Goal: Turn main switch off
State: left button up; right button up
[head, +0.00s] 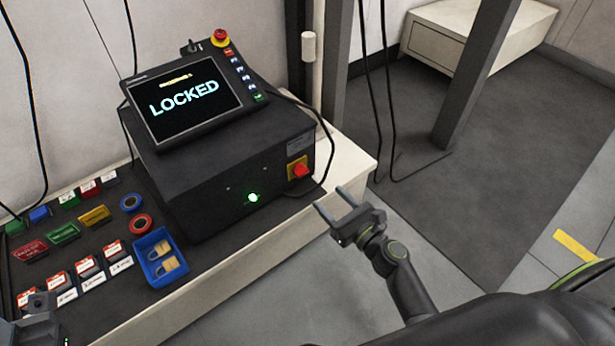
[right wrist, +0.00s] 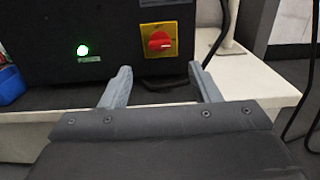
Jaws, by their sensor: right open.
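The main switch (head: 298,169) is a red rotary knob on a yellow plate, on the front of a black control box (head: 215,185). In the right wrist view the red knob (right wrist: 160,41) is near the top, ahead of the fingers and slightly above them. My right gripper (head: 330,202) is open and empty, in front of the box and to the lower right of the switch, apart from it. Its two fingers also show in the right wrist view (right wrist: 160,86). A dark part at the lower left edge of the head view may be my left arm; its fingers cannot be made out.
A green lamp (head: 253,198) glows on the box. A screen (head: 185,98) on top reads LOCKED, with a red emergency button (head: 220,38) beside it. A blue tray (head: 160,257) with padlocks and several tags lie left. Cables hang near a grey post (head: 475,75).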

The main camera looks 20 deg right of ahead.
aim_at(304, 174)
jog(key=b+x, duration=0.1)
jog(key=x, duration=0.9)
jog(key=c, duration=1)
